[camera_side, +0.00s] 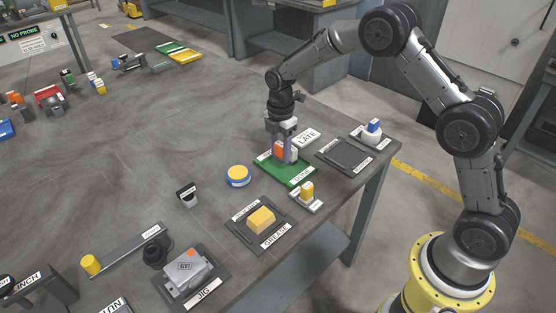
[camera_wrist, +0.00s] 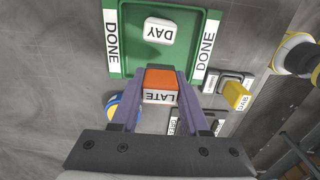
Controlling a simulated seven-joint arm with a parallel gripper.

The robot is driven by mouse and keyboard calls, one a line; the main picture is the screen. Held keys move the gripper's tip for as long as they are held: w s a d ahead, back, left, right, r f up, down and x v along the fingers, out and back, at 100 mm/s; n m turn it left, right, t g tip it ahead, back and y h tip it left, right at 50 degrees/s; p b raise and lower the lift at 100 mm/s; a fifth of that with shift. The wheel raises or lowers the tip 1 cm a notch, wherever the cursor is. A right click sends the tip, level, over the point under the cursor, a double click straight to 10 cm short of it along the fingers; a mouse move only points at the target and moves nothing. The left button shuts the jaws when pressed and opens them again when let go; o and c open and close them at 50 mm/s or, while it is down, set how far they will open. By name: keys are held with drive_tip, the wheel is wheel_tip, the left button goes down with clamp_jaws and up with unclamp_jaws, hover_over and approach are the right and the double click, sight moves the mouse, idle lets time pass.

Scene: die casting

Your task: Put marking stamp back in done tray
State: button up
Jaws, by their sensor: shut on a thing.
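The marking stamp (camera_wrist: 160,84), an orange block with a white face lettered LATE, is between my gripper's two purple fingers (camera_wrist: 157,92). My gripper (camera_side: 286,148) is shut on it, and the stamp's orange part (camera_side: 279,149) shows in the side view. The green done tray (camera_side: 296,181) lies under my gripper. In the wrist view the done tray (camera_wrist: 124,68) carries two DONE labels, and the stamp appears over its near edge. I cannot tell whether the stamp touches the tray. A white piece marked DAY (camera_wrist: 158,31) shows inside the tray in the wrist view.
A dark tray (camera_side: 345,155) and a blue-topped piece (camera_side: 373,127) are to the right. A yellow-topped piece (camera_side: 307,190), a round blue-and-yellow tin (camera_side: 238,176) and the grease tray (camera_side: 237,222) are nearer. The table's left middle is clear.

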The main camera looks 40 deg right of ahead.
sight(278, 160)
drive_tip(key=shift+w+f, duration=0.5)
drive_tip(key=shift+f, duration=1.55)
drive_tip(key=shift+f, duration=0.15)
drive_tip(key=o, duration=1.1)
drive_tip(key=shift+c, duration=0.2)
wheel_tip(278, 160, up, 12)
drive_tip(key=shift+r, duration=0.25)
